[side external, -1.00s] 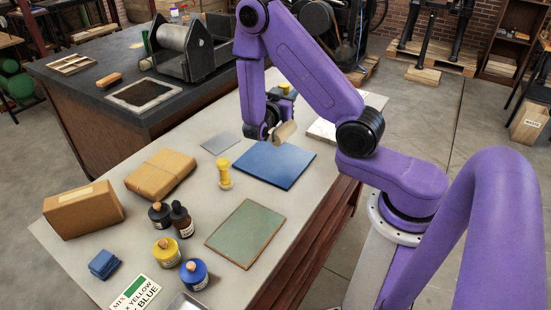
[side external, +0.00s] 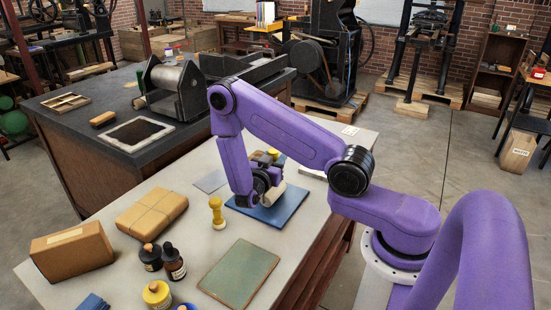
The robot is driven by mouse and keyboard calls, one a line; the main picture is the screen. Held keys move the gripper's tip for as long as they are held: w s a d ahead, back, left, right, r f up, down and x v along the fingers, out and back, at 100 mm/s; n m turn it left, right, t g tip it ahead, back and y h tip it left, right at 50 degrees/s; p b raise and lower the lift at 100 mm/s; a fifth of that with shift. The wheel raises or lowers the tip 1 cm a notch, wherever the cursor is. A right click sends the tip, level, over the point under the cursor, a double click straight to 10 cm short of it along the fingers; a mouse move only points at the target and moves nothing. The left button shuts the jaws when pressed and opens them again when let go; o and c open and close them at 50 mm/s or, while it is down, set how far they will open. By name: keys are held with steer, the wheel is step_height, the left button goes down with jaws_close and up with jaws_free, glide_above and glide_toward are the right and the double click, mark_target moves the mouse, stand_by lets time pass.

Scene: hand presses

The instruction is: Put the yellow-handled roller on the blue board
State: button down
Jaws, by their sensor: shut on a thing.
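My gripper (side external: 266,184) is low over the blue board (side external: 287,209), shut on the yellow-handled roller. The roller's pale tan cylinder (side external: 273,195) shows at the gripper's right side, and a bit of its yellow handle (side external: 272,153) shows behind the gripper. The rest of the handle is hidden by my gripper. The cylinder is over the middle of the board; I cannot tell whether it touches. The blue board lies flat on the pale table (side external: 150,255), partly covered by my arm.
A yellow knobbed tool (side external: 218,213) stands just left of the board. A green board (side external: 240,270) lies nearer the front. A grey plate (side external: 210,181) lies behind left. Ink bottles (side external: 173,262), a wrapped parcel (side external: 152,212) and a carton (side external: 68,255) stand at left.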

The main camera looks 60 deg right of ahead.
steer(key=shift+f, duration=0.35)
steer(key=shift+f, duration=0.45)
steer(key=c, duration=0.7)
jaws_free()
steer(key=shift+r, duration=0.2)
steer(key=shift+a+r, duration=0.1)
steer(key=shift+r, duration=0.5)
steer(key=s+a, duration=0.2)
steer(key=a, duration=0.9)
steer(key=shift+a+f, duration=0.25)
steer(key=shift+a, duration=0.05)
steer(key=shift+w, duration=0.1)
